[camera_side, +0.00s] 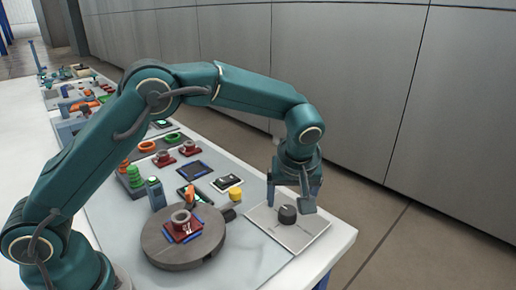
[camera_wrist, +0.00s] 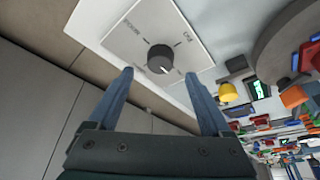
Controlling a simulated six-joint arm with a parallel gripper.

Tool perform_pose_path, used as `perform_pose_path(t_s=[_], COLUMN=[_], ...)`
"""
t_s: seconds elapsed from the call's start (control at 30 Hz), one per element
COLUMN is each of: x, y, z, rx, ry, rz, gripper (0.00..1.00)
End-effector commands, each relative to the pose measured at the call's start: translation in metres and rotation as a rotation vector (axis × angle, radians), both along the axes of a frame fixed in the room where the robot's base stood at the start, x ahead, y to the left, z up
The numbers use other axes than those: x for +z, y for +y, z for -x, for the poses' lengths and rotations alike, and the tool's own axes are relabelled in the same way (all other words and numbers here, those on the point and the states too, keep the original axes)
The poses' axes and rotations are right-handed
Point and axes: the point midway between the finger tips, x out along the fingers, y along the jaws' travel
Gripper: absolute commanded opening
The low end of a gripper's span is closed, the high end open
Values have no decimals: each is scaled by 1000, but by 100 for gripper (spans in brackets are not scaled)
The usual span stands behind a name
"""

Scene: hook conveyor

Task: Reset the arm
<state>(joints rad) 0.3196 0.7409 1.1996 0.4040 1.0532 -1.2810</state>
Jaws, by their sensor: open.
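My gripper (camera_side: 294,192) is open and empty at the right end of the table, above a white panel with a dark round knob (camera_side: 287,214). In the wrist view my gripper's two blue fingers (camera_wrist: 160,92) are spread apart. The knob (camera_wrist: 161,58) shows beyond the fingertips, between their lines, and the fingers look clear of it. The white panel (camera_wrist: 205,35) carries printed words around the knob, too small to read surely.
A round grey turntable (camera_side: 160,245) bears a red-based part (camera_side: 183,228) left of the panel. A yellow button (camera_side: 235,195), dark trays (camera_side: 193,171) and green rings (camera_side: 133,176) stand behind it. The table's right edge is close to the panel. A grey wall (camera_side: 330,80) runs behind.

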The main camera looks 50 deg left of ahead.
Motion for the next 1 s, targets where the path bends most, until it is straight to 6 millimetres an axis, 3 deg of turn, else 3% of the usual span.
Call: perform_pose_path(t_s=[0.17, 0.37, 0.5, 0.7, 0.87, 1.0], x=[9, 68, 107, 141, 151, 145], y=[4, 24, 41, 57, 64, 65], z=[-4, 0, 25, 74, 118, 157], rx=[13, 68, 60, -28, -143, -268], ry=[-23, -134, -178, -207, -218, -217], rz=[7, 53, 82, 97, 89, 68], gripper=[83, 83, 83, 83, 83, 83])
